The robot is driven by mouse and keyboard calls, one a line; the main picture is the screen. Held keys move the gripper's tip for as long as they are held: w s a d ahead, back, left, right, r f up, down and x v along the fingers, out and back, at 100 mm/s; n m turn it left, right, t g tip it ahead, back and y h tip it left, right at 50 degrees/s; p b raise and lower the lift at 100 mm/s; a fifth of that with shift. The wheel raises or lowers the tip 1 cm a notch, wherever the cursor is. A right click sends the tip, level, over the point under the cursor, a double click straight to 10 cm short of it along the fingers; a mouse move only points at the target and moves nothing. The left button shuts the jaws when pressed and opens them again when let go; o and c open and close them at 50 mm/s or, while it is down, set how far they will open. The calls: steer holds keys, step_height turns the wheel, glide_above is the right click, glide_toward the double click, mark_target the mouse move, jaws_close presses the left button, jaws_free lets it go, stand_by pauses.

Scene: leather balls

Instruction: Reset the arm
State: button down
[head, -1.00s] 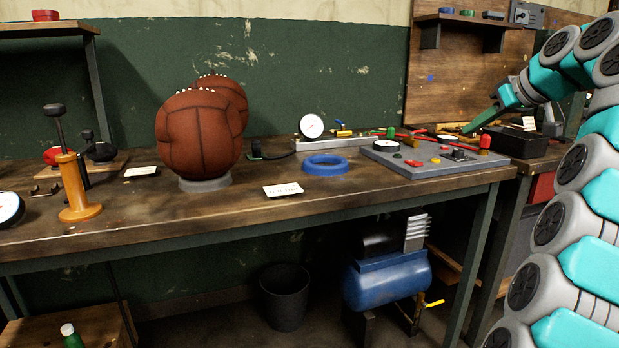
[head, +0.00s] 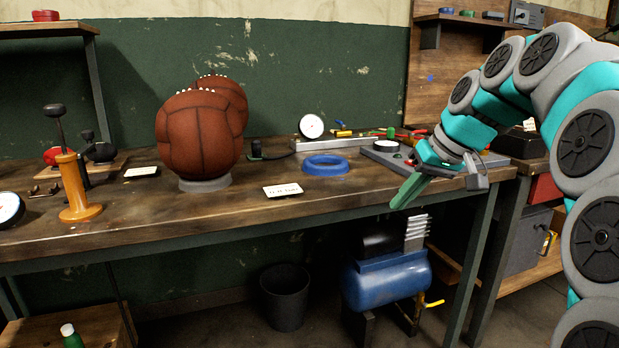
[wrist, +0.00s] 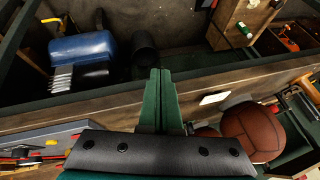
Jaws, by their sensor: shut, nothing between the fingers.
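My gripper (head: 408,192) hangs at the front edge of the workbench, right of centre in the head view, pointing down and to the left. Its green fingers are together and hold nothing. In the wrist view the shut fingers (wrist: 161,100) point across the bench's front edge toward the floor. My arm, teal and grey, reaches in from the right in the head view and covers part of the grey control panel.
Two brown leather balls (head: 198,140) stand on the wooden bench (head: 330,200), the front one on a grey ring. A blue ring (head: 325,165) lies right of them. A hand pump (head: 75,180) stands left. Below are a blue compressor (head: 385,280) and a bin (head: 285,297).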

steer(key=s+a+f+m+g+h, duration=0.1)
steer(key=s+a+f+g, duration=0.3)
steer(key=s+f, duration=0.9)
steer(key=s+d+f+g+h, duration=0.1)
steer(key=s+f, duration=0.5)
steer(key=s, duration=0.5)
steer(key=s+f+m+g+h, duration=0.1)
steer(key=s+f+h, duration=0.1)
steer(key=s+f, duration=0.5)
steer(key=s, duration=0.4)
steer(key=shift+s+d+f+m, duration=0.25)
steer(key=shift+s+d+m, duration=0.05)
steer(key=shift+s+d, duration=0.05)
